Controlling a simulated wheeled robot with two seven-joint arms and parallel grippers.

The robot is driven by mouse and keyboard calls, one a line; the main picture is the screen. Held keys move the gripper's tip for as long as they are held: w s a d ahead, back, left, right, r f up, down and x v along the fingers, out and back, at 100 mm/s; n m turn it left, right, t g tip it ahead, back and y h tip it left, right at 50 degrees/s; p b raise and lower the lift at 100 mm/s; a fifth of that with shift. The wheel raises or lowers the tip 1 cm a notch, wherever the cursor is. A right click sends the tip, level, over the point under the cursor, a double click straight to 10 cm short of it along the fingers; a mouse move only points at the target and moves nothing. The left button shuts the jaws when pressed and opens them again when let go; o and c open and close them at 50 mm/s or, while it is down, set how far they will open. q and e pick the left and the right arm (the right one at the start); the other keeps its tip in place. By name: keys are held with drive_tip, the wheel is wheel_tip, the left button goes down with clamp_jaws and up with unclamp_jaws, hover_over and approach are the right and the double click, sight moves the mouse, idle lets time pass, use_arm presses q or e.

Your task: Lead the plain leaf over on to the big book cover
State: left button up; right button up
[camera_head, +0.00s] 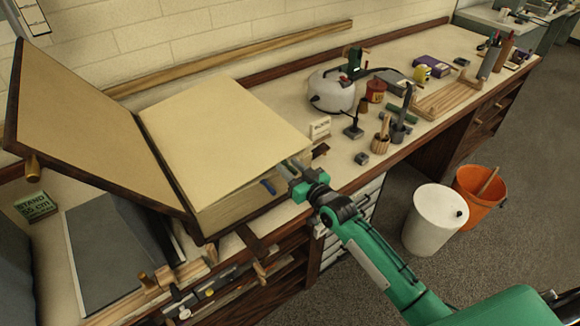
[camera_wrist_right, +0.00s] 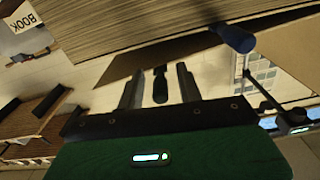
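The big book lies open on the bench. Its cover (camera_head: 90,125) is swung to the left and stands tilted. A plain cream leaf (camera_head: 220,135) lies flat on top of the thick page block (camera_head: 235,210), whose layered edges also fill the top of the right wrist view (camera_wrist_right: 150,35). My right gripper (camera_head: 287,170) is at the block's near right corner. In the right wrist view its two fingers (camera_wrist_right: 160,85) stand apart, with a dark piece visible between them. No leaf is visibly held. My left gripper is out of view.
A blue-ended tool (camera_head: 268,186) is close beside my right gripper, its blue knob (camera_wrist_right: 235,38) large in the wrist view. A small card (camera_head: 320,128) stands right of the book. A white tank (camera_head: 331,91) and brushes are farther back. Bins stand on the floor.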

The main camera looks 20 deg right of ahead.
drive_tip(key=shift+w+a, duration=0.1)
drive_tip(key=shift+w, duration=0.15)
drive_tip(key=shift+c, duration=0.3)
clamp_jaws()
drive_tip(key=shift+r, duration=0.1)
